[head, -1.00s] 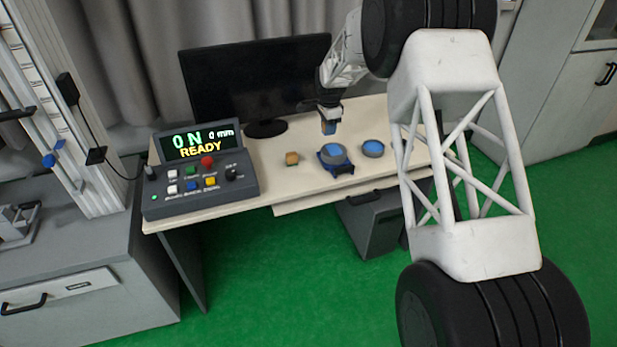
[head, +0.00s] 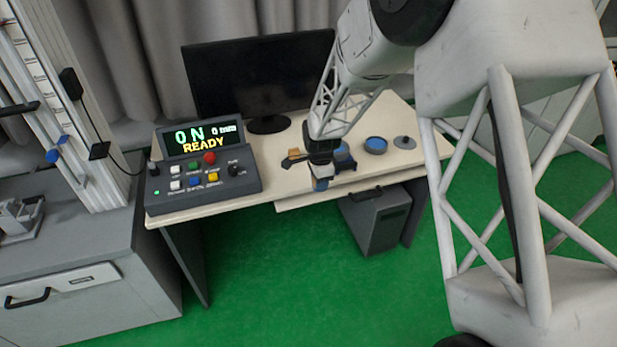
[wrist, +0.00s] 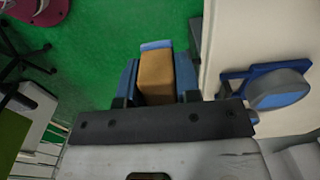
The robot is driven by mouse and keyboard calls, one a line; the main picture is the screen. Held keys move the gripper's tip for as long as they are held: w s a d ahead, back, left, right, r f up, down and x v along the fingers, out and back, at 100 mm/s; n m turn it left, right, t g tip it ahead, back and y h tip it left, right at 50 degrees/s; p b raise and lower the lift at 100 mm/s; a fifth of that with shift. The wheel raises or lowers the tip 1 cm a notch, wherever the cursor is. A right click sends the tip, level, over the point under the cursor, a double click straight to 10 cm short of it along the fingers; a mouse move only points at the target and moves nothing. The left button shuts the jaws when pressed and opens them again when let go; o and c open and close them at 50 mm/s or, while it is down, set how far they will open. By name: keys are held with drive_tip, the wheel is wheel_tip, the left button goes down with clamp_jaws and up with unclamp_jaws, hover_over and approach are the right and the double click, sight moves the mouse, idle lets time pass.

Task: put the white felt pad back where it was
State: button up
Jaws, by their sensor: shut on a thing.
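My gripper (head: 321,183) hangs just past the desk's front edge in the head view. In the wrist view its blue fingers (wrist: 158,84) are shut on a tan block (wrist: 156,72) with a light blue face at its far end. The block is held over the green floor, clear of the desk. I cannot make out a white felt pad in either view. A blue holder (wrist: 236,75) with a grey-blue round top is at the right in the wrist view. In the head view my arm partly hides it.
On the desk (head: 262,183) stand a control box (head: 205,190) reading "0 N" and "READY", a monitor (head: 255,80), an orange block (head: 291,154), a blue-topped round dish (head: 376,145) and a small grey disc (head: 404,142).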

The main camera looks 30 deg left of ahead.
drive_tip(key=shift+s+d+f, duration=0.15)
drive_tip(key=shift+s+d, duration=0.1)
drive_tip(key=shift+s, duration=0.35)
drive_tip(key=shift+s+d+f, duration=0.1)
drive_tip(key=shift+s+d, duration=0.15)
drive_tip(key=shift+s, duration=0.3)
drive_tip(key=shift+s+d+f, duration=0.15)
drive_tip(key=shift+s+d, duration=0.1)
drive_tip(key=shift+s, duration=0.35)
hover_over(309, 177)
drive_tip(key=shift+a+f, duration=0.15)
drive_tip(key=shift+f, duration=0.65)
drive_tip(key=shift+f, duration=1.7)
drive_tip(key=shift+f, duration=0.2)
drive_tip(key=o, duration=0.9)
drive_tip(key=shift+r, duration=0.2)
